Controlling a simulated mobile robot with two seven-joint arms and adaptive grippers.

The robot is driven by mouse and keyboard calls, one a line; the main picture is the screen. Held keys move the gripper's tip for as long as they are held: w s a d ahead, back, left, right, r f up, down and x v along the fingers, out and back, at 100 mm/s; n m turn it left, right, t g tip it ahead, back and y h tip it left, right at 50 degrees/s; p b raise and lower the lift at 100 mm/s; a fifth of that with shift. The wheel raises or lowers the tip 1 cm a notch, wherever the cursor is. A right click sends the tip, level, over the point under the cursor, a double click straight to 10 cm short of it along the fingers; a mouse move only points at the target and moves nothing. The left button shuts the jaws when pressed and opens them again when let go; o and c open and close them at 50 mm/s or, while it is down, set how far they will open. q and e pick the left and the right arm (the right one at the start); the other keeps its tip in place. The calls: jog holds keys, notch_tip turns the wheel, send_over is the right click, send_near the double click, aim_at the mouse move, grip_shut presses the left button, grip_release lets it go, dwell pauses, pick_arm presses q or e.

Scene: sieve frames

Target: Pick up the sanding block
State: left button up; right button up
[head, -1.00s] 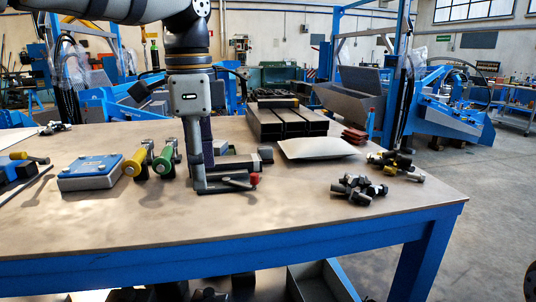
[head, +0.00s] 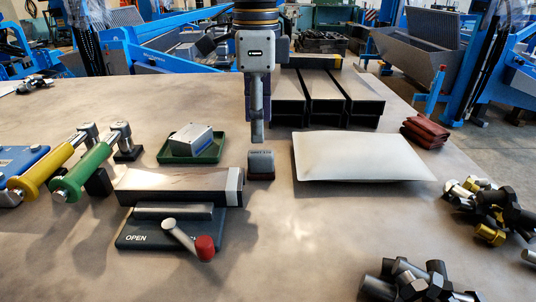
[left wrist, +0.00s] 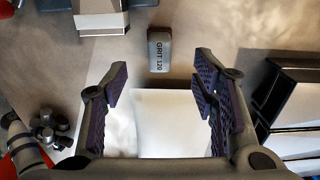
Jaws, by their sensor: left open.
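The sanding block (head: 261,165) is a small dark grey block with a reddish lower part, lying on the table between the vise and a pale sheet. In the left wrist view the block (left wrist: 160,50) shows "GRIT 120" on its face. My left gripper (head: 257,138) points down just above and behind the block in the head view. In the left wrist view its two dark-padded fingers (left wrist: 161,88) are wide apart with nothing between them. The block appears beyond the fingertips, not between them. My right gripper is not in view.
A vise (head: 160,230) marked OPEN holds a channel piece left of the block. A green tray (head: 165,157) with a box stands behind it. The pale sheet (head: 355,158) lies right; dark steel tubes (head: 325,105) lie behind. Bolts (head: 420,285) lie front right.

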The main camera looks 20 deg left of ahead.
aim_at(261, 152)
pick_arm(q)
jog(key=f, duration=0.8)
jog(key=shift+d+f, duration=0.2)
grip_shut()
